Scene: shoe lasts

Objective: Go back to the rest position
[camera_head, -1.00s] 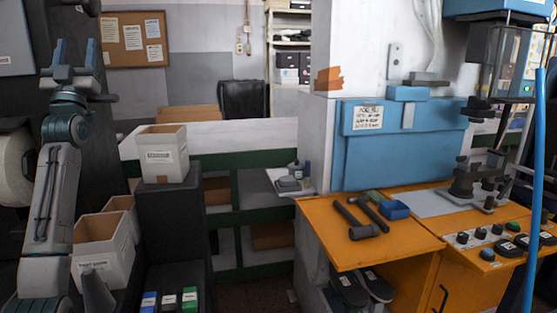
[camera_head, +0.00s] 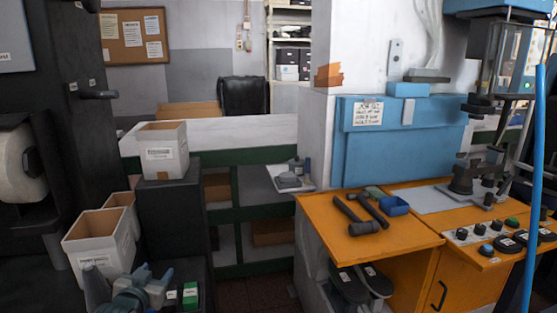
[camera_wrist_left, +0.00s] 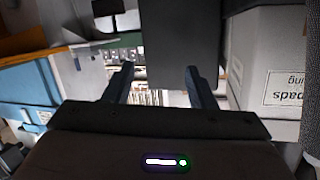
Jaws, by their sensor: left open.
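My left gripper (camera_head: 153,275) is low at the bottom left of the head view, in front of the dark stand and beside the white bins. Its two fingers stand apart in the left wrist view (camera_wrist_left: 157,88), with nothing between them. Most of my left arm is below the head view's edge. My right gripper shows in neither view.
White bins (camera_head: 100,240) stand close to my left gripper, and another white bin (camera_head: 163,160) is on a black stand (camera_head: 172,220). Small green and white boxes (camera_head: 190,295) lie by the gripper. An orange bench (camera_head: 350,255) holds hammers (camera_head: 362,228).

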